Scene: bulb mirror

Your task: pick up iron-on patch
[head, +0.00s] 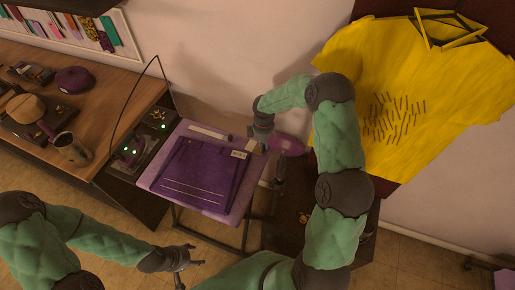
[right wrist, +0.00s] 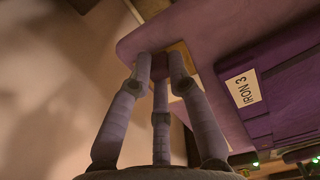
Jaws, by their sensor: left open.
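I cannot make out the iron-on patch for certain. My right gripper (head: 260,140) is low over the back right corner of the purple pressing table (head: 155,180). In the right wrist view its three fingertips (right wrist: 160,68) surround a small dark reddish-purple piece (right wrist: 158,66), which may be the patch. A tan piece (right wrist: 182,56) lies just behind the fingertips. Whether the fingers grip the dark piece is unclear. My left gripper (head: 190,263) is open and empty, in front of the table and below its top.
A purple panel labelled "IRON 3" (right wrist: 243,88) lies on the table. A box with green lights (head: 143,147) stands at its left. A wooden bench (head: 100,105) holds a mug (head: 72,149) and a purple cap (head: 74,79). A yellow shirt (head: 400,100) hangs at the right.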

